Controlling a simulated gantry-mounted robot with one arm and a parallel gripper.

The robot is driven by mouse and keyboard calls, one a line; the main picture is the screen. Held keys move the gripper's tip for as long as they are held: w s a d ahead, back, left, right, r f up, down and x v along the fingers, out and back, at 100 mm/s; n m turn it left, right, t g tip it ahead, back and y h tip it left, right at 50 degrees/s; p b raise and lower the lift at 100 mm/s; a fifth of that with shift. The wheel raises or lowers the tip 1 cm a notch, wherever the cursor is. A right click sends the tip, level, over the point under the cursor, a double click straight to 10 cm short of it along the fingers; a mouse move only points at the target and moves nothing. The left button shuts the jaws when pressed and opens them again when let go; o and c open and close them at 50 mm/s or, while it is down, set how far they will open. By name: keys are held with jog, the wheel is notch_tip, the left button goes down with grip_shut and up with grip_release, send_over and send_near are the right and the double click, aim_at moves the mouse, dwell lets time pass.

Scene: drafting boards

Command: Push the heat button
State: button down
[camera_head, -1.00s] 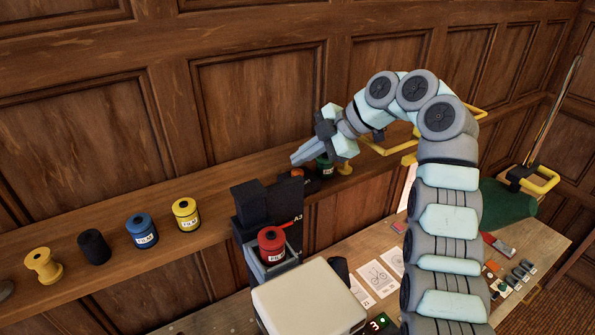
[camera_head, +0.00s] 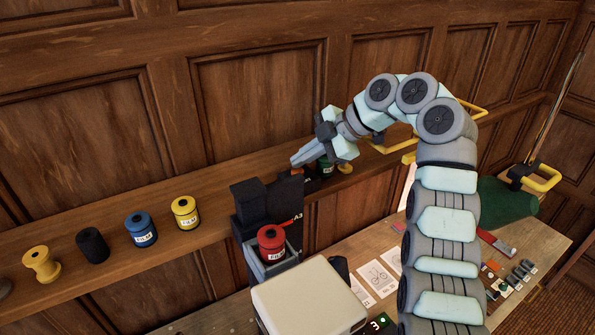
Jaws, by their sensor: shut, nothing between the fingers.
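No button marked as heat can be made out. A dark machine (camera_head: 250,205) labelled A3 stands at the near edge of the shelf, with a red film spool (camera_head: 271,241) seated in its front. A pale cream box-shaped cover (camera_head: 310,300) is in front of it. My gripper (camera_head: 294,161) is shut and empty, pointing left, just above the machine's upper right part. It partly hides a green spool (camera_head: 326,168) on the shelf behind.
On the shelf (camera_head: 215,207) stand a yellow spool (camera_head: 185,212), a blue spool (camera_head: 140,229), a black spool (camera_head: 92,245) and an empty yellow reel (camera_head: 41,265). Printed cards (camera_head: 377,279) and small items lie on the table. My arm hides part of the table at right.

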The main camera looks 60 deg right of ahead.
aim_at(299, 170)
jog(key=shift+f+b, duration=0.4)
jog(key=shift+f, duration=0.45)
dwell(0.3)
jog(key=shift+f, duration=0.5)
jog(key=shift+w+f, duration=0.1)
jog(key=shift+f, duration=0.1)
jog(key=shift+r+b, duration=0.15)
jog(key=shift+b, duration=0.15)
jog(key=shift+r, duration=0.5)
jog(key=shift+s+a+r+p, duration=0.1)
jog(key=shift+r+p, duration=0.25)
jog(key=shift+r, duration=1.2)
jog(key=shift+s+r+p, duration=0.1)
jog(key=shift+r+p, duration=0.2)
jog(key=shift+r, duration=1.25)
jog(key=shift+r, duration=0.15)
